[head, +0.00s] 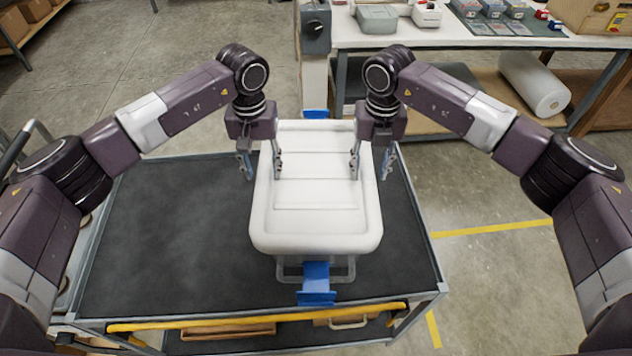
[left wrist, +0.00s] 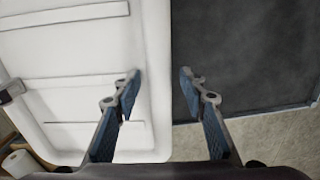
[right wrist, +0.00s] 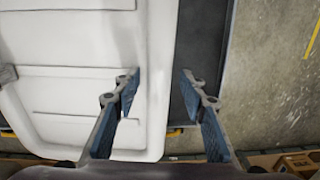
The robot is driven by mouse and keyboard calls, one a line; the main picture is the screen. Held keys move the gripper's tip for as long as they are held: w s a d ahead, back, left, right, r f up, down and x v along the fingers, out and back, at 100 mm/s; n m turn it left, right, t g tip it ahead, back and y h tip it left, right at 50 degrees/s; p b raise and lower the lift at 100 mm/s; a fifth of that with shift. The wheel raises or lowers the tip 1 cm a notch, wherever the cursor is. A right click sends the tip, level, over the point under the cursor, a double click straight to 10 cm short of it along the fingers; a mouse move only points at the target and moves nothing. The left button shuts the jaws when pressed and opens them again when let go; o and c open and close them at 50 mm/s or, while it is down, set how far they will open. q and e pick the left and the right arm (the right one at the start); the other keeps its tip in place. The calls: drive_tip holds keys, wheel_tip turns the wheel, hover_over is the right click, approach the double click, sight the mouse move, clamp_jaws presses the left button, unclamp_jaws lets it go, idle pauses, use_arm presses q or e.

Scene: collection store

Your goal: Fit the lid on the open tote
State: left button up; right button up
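The white lid (head: 316,222), with a raised rim and shallow ribs, lies level over the tote (head: 288,268), whose grey front shows below the lid's front edge. I cannot tell whether the lid is fully seated. Blue clips stick out at the front (head: 316,284) and back (head: 316,114). My left gripper (head: 262,168) is open across the lid's left rim, one finger over the lid and one outside. My right gripper (head: 371,167) is open across the right rim the same way. Both wrist views show the lid (left wrist: 75,60) (right wrist: 80,50) edge between parted fingers.
The tote stands on a dark cart top (head: 170,240) with a metal edge and yellow front bar (head: 255,316). The cart top is clear left of the tote. A workbench (head: 450,35) with boxes and trays stands behind at the right, a white roll (head: 535,85) below.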

use_arm(q)
wheel_tip(320, 180, up, 12)
use_arm(e)
wheel_tip(320, 180, up, 12)
idle(0.7)
use_arm(q)
drive_tip(key=shift+f, duration=0.1)
use_arm(e)
drive_tip(key=shift+f, duration=0.1)
